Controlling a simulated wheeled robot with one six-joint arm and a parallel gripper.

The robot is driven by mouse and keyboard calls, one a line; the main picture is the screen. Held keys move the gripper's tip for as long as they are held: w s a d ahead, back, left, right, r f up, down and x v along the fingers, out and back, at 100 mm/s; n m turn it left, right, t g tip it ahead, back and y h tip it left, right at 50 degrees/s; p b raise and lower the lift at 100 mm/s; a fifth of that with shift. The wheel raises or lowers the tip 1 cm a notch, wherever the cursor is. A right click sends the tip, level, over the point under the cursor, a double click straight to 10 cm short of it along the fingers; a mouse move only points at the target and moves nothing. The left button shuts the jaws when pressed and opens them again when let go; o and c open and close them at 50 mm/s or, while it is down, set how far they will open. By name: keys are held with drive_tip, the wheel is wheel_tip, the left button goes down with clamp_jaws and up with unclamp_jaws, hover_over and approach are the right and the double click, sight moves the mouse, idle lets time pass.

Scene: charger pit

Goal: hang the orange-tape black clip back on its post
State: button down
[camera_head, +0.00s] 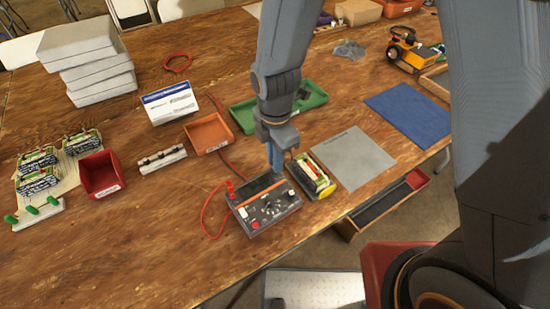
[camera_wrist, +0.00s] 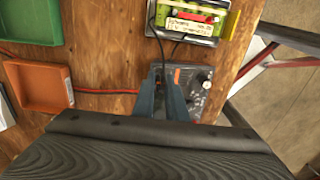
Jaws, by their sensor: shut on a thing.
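My gripper (camera_head: 276,165) points down over the rear edge of the dark charger box (camera_head: 268,208). In the wrist view its blue-grey fingers (camera_wrist: 162,98) are close together around a small dark thing, which I take to be the black clip. A thin black lead runs from the battery pack (camera_wrist: 190,18) towards the fingers. The charger (camera_wrist: 186,80) lies under and beside the fingertips. I cannot tell whether the clip touches it or a post. A red clip or post (camera_head: 230,188) stands at the charger's left rear corner.
A red cable (camera_head: 203,215) loops left of the charger. The battery pack (camera_head: 311,174) lies close on the right, beside a grey mat (camera_head: 352,158). An orange tray (camera_head: 210,135) and a green tray (camera_head: 245,116) lie behind. The table's front edge is near.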

drive_tip(key=c, duration=1.7)
unclamp_jaws()
drive_tip(key=shift+o, duration=0.3)
drive_tip(key=shift+o, duration=0.8)
drive_tip(key=shift+r, duration=0.15)
drive_tip(key=shift+r+p, duration=3)
drive_tip(key=shift+r, duration=0.65)
